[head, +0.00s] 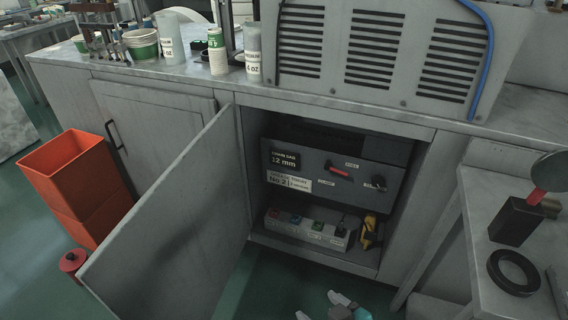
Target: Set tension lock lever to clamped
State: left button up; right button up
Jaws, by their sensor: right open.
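A dark grey panel (318,180) sits inside the open cabinet. A red-handled lever (338,171) is on its face, slanting down to the right. A dark knob or small lever (376,183) is to its right. Small labels surround both; their words are too small to read, so I cannot tell which is the tension lock lever or its setting. My right gripper (320,306) shows only partly at the bottom edge, open, in front of and below the cabinet opening, apart from the panel. My left gripper is not in view.
The cabinet door (170,225) stands open to the left. A grey box with coloured switches (308,229) and a yellow-black object (371,232) lie on the cabinet floor. Orange bins (80,180) stand left. A side table (480,225) bounds the right.

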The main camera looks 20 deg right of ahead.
aim_at(338, 171)
jog(key=z, duration=2.3)
jog(key=i+j, duration=0.2)
jog(key=i, duration=0.25)
